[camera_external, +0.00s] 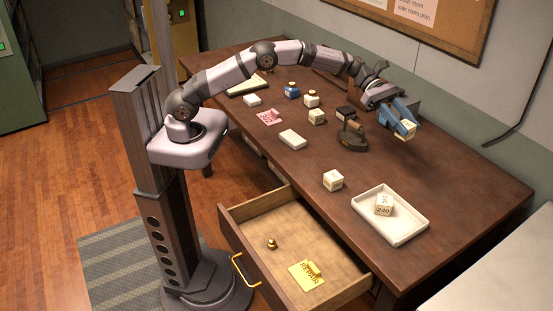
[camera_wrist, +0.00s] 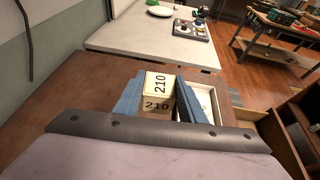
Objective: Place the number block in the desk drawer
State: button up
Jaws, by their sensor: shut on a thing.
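My gripper (camera_external: 401,127) is shut on a cream number block (camera_external: 405,130) and holds it above the far right part of the desk. In the wrist view the block (camera_wrist: 158,92) sits between the blue fingers and reads 210 on two faces. The desk drawer (camera_external: 239,213) is pulled open at the desk's front, with a brass handle (camera_external: 243,270). Inside lie a small brass piece (camera_external: 271,243) and a yellow tag (camera_external: 306,275) reading REPAIR. The gripper is well behind and above the drawer.
A white tray (camera_external: 407,235) on the desk's right holds a block (camera_external: 384,204) that seems to read 240. Another block (camera_external: 333,180) stands left of it.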

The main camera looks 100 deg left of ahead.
jog(key=s+a+f+n+t+y+b, duration=0.15)
jog(key=s+a, duration=0.25)
jog(key=a, duration=0.9)
jog(key=s+a+n+t+y+b, duration=0.1)
jog(key=s+a+n+y+b, duration=0.3)
jog(key=a, duration=0.9)
jog(key=s+a+f+n+y+b, duration=0.1)
jog(key=s+a+n+y, duration=0.1)
jog(key=s+a, duration=0.95)
jog(key=s+a+f+y+b, duration=0.1)
jog(key=s+a+f, duration=0.2)
jog(key=s, duration=0.6)
jog(key=shift+f+n+t, duration=0.35)
jog(key=shift+f+t, duration=0.1)
jog(key=shift+f, duration=0.45)
jog(key=shift+a+f+p, duration=0.1)
jog(key=shift+f+p, duration=0.3)
jog(key=shift+f, duration=4.55)
jog(key=shift+f, duration=0.15)
